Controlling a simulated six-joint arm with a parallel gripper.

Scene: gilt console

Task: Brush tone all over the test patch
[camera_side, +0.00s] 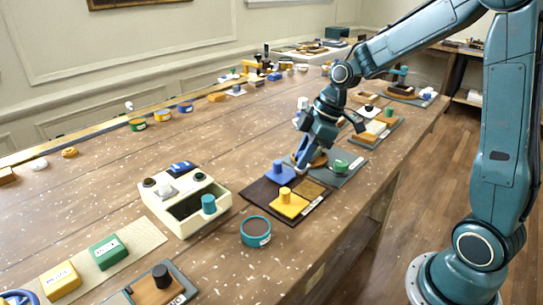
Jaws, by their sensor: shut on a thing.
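My gripper (301,163) is low over the work, at the far edge of a dark board (258,193). It is shut on a small tool that its fingers mostly hide; I cannot tell the tool's shape or whether it touches the surface. On the board are a blue block with a knob (282,174), a yellow block with a knob (288,204) and a flat golden-brown square (311,189), which may be the test patch. How much tone is on it is too small to tell. An orange-brown piece (319,160) shows just right of the fingers.
A grey mat with a green knob (341,167) lies close right of my gripper. A cream box (187,200) and a round teal tub (256,232) stand to the left and front. More boards and small pots line the table.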

